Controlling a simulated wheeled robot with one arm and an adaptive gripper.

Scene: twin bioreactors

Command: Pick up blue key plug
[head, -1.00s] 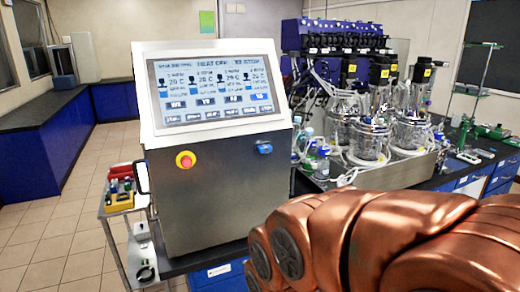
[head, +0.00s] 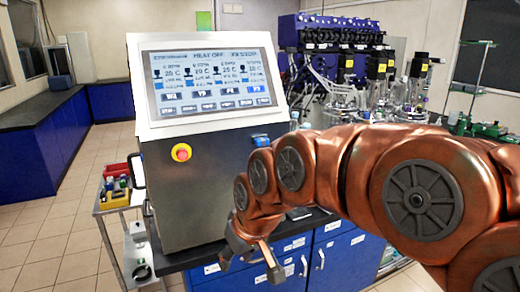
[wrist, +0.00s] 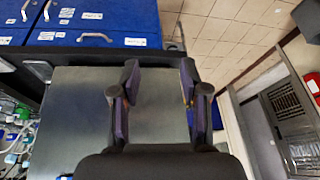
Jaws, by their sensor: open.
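The blue key plug (head: 260,139) is a small blue piece on the front panel of the steel control console (head: 200,185), right of a red and yellow stop button (head: 181,152). My gripper (head: 249,264) is open and empty. It hangs low in front of the console, well below the plug, with its fingers pointing down. In the wrist view, the two dark fingers (wrist: 159,82) are apart, with the grey console panel behind them. I cannot make out the plug for certain there.
Blue drawers and cabinets (head: 335,262) are below the dark bench, close to my gripper. Glass bioreactors (head: 385,95) stand behind my arm. A trolley with a yellow tray (head: 115,199) stands left of the console. Tiled floor is free further left.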

